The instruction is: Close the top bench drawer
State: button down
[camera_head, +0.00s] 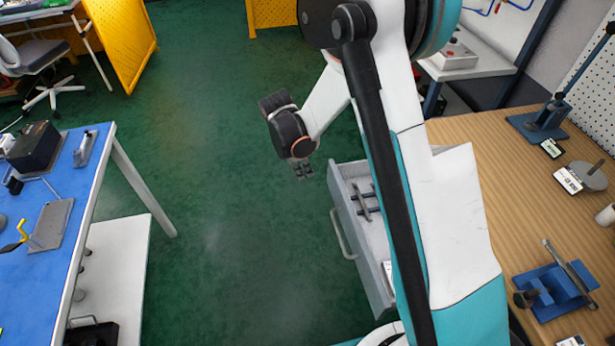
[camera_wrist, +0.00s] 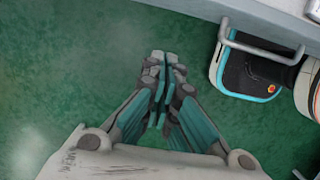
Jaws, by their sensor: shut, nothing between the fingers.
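The top bench drawer (camera_head: 384,268) is pulled out from the wooden workbench (camera_head: 472,140) in the head view, with tools lying inside it. Its bar handle (camera_head: 342,234) is on the left front face. My arm hides part of the drawer and where it meets the bench. My gripper (camera_head: 303,170) is shut and empty, left of the drawer's far corner and apart from it. In the wrist view my gripper (camera_wrist: 160,62) points over the green floor, with a bar handle (camera_wrist: 262,48) and a pale drawer edge (camera_wrist: 275,14) to its upper right.
A blue-topped table (camera_head: 50,215) with several tools stands at left. The green floor (camera_head: 215,200) between it and the drawer is clear. The wooden bench carries a blue vise-like fixture (camera_head: 556,293) and other parts. Yellow panels (camera_head: 122,40) stand at the back.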

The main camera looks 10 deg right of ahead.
jog(key=d+f+b, duration=0.5)
jog(key=d+f, duration=0.1)
jog(key=f, duration=0.2)
jog(key=shift+d+f, duration=0.15)
jog(key=shift+f, duration=0.15)
